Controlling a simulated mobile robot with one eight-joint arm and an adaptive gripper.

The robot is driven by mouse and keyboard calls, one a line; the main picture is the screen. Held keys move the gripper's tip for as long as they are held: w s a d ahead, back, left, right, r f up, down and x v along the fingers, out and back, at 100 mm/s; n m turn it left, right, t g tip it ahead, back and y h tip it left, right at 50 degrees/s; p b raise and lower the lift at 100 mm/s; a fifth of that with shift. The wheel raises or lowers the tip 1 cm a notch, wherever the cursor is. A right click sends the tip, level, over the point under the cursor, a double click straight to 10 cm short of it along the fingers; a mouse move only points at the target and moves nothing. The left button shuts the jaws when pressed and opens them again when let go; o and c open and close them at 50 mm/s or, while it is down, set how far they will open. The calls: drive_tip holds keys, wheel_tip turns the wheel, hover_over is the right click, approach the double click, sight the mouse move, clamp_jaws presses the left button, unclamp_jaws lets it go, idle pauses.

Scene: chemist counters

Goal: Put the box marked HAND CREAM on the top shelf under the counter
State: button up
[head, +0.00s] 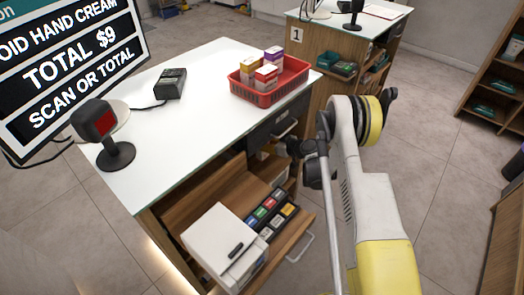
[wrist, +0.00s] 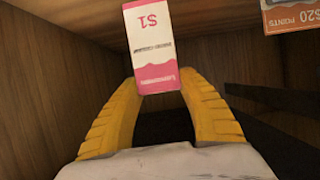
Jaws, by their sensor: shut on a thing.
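In the wrist view, a small white and pink box (wrist: 155,40) is held between the yellow fingers of my gripper (wrist: 160,82). Its print is upside down and too small to read as HAND CREAM; "S1" stands out. Wooden walls (wrist: 45,85) surround it, so it is inside a shelf space. In the head view, my arm reaches to the open side of the counter (head: 185,120), below its white top. The held box and fingertips are not clear there. A shelf space (head: 262,158) shows partly under the counter.
A red basket (head: 262,97) with several small boxes stands on the counter. Below, an open drawer (head: 300,232) holds coloured packs beside a white unit (head: 222,240). In the wrist view, a card marked "$20 POINTS" (wrist: 290,14) is at upper right and a dark bar (wrist: 265,96) at right.

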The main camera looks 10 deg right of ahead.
wheel_tip(320, 180, down, 4)
drive_tip(key=shift+f+b, duration=0.1)
drive_tip(key=shift+b, duration=1)
drive_tip(key=o, duration=1.2)
drive_tip(key=shift+o, duration=0.2)
